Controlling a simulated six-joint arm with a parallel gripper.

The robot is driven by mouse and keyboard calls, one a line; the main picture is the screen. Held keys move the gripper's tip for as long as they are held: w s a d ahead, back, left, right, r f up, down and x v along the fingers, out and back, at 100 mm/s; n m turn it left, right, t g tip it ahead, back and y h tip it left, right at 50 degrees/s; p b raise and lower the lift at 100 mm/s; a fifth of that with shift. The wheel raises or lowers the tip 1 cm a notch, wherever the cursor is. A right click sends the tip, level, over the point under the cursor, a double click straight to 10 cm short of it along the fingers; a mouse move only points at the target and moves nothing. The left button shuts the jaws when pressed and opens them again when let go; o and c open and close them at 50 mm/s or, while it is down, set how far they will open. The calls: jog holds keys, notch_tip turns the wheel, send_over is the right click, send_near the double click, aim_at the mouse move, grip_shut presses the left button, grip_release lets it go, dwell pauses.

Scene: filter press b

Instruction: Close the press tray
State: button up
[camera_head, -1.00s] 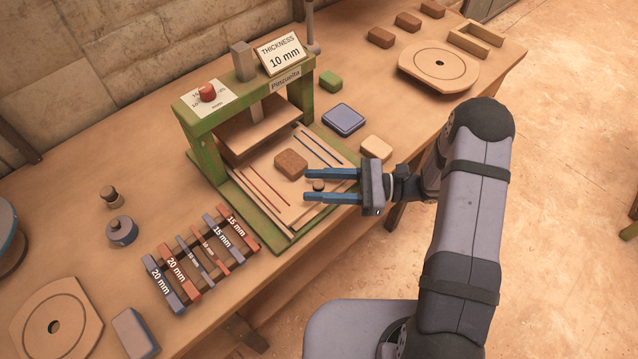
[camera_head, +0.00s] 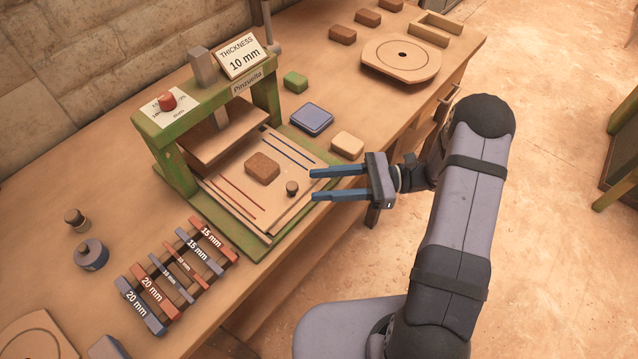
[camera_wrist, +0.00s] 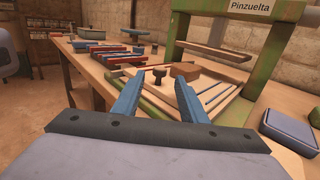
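The press (camera_head: 180,122) is a green frame with a wooden upper plate. Its wooden tray (camera_head: 235,200) sticks out at the front, with red and blue bars lying along its sides. A brown block (camera_head: 262,168) lies on the tray. A small dark knob (camera_head: 292,188) stands near the tray's front edge; it also shows in the wrist view (camera_wrist: 158,76). My gripper (camera_head: 312,184) is open and empty, its two blue fingers pointing at the knob from the front. The knob appears between the fingertips in the wrist view, a short way ahead of them and apart from them.
Labelled thickness bars (camera_head: 175,268) lie in a rack left of the tray. A blue pad (camera_head: 312,118), a tan block (camera_head: 347,145) and a green block (camera_head: 295,82) lie right of the press. A round plate (camera_head: 402,60) lies farther right. The floor in front is clear.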

jog(key=shift+d+r, duration=0.1)
jog(key=shift+d, duration=0.05)
jog(key=c, duration=0.8)
jog(key=d+r+m+t+p, duration=0.1)
jog(key=d, duration=0.2)
jog(key=w+d+r+t+p, duration=0.1)
jog(key=d+r+t, duration=0.1)
jog(key=d, duration=0.1)
jog(key=d+r+m+t+p, duration=0.1)
jog(key=d, duration=0.2)
jog(key=shift+w+d+r+m+t+h+p, duration=0.1)
jog(key=shift+w+r+m+t+h+p, duration=0.1)
jog(key=shift+m+t+h+p, duration=0.15)
grip_shut()
jog(key=s+d+r+m+t+h+p, duration=0.25)
jog(key=s+d+r+m+t, duration=0.2)
jog(key=d, duration=0.25)
jog(key=s+a+f+m+h, duration=0.1)
jog(key=s+a+f+h, duration=0.1)
jog(key=f, duration=0.2)
jog(key=s+a+f+t+h+p, duration=0.1)
jog(key=s+a+f+h, duration=0.1)
jog(key=f, duration=0.2)
jog(key=shift+s+a+m+h, duration=0.15)
jog(key=shift+a+m+h, duration=0.15)
jog(key=shift+m, duration=0.1)
